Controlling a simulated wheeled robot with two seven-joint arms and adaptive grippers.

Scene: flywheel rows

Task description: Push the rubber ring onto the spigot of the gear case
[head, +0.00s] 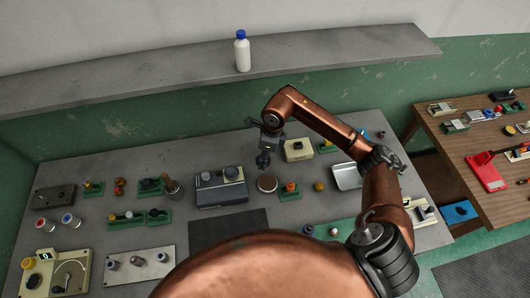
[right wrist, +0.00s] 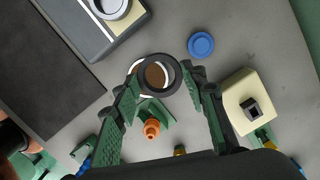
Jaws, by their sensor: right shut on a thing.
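My right gripper (head: 264,162) hangs over the middle of the grey bench. In the right wrist view its green fingers (right wrist: 158,88) are shut on a black rubber ring (right wrist: 174,76). The ring is above the bench, and a brown disc (right wrist: 154,74) with a pale rim shows through its hole. The disc also shows in the head view (head: 267,183). A grey case (head: 220,188) with round bosses on top stands left of the gripper; its pale round boss (right wrist: 111,8) shows in the right wrist view. I cannot tell surely whether this is the gear case. My left gripper is not in view.
A cream box (head: 298,149) with a dark square stub stands right of the gripper. A blue disc (right wrist: 201,45) lies near it. An orange knob on a green base (head: 290,188) stands close by. A dark mat (head: 228,228) lies in front; a shelf with a white bottle (head: 242,53) is behind.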

